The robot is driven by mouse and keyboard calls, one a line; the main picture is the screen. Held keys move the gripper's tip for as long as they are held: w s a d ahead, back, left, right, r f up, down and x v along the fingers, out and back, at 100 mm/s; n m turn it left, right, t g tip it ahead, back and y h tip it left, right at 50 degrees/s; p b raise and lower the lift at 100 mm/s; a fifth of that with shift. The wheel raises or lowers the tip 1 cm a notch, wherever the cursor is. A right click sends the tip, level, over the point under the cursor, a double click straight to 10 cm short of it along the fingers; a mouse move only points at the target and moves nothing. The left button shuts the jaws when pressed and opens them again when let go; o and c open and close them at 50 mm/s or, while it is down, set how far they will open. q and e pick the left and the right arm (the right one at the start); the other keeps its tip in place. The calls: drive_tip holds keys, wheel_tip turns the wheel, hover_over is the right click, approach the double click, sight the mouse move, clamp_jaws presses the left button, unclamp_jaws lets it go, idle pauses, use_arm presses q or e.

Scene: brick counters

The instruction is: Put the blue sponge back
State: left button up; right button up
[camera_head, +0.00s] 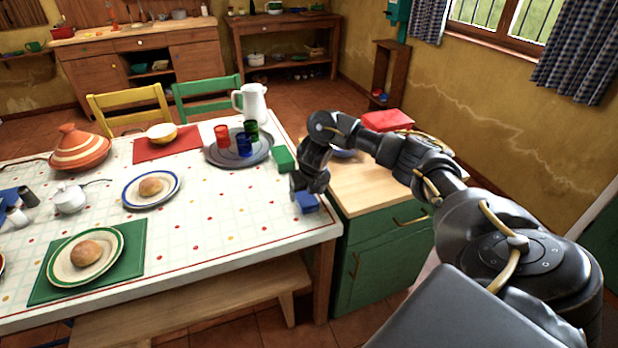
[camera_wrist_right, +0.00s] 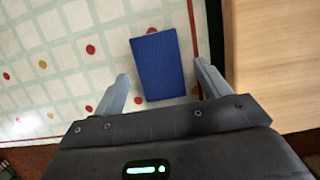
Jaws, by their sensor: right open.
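The blue sponge (camera_head: 306,202) lies on the dotted tablecloth near the right edge of the table, below and just beside my right gripper (camera_head: 309,190). In the right wrist view the sponge (camera_wrist_right: 160,62) is a flat blue block on the cloth. My right gripper (camera_wrist_right: 160,85) is open, with one fingertip on each side of the sponge's near end in that view. I cannot tell whether the fingers touch it. My left gripper is not in view.
A green block (camera_head: 284,159) lies behind the sponge, near a tray (camera_head: 212,154) with coloured cups. A wooden-topped green cabinet (camera_head: 365,190) adjoins the table's right side, with a red object (camera_head: 388,120) on it. Plates with bread stand at the left.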

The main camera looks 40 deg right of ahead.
sight(310, 203)
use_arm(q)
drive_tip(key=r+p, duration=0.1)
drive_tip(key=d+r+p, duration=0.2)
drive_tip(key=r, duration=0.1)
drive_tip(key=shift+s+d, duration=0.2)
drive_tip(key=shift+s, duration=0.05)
use_arm(e)
drive_tip(key=v, duration=0.9)
drive_tip(key=shift+r, duration=0.2)
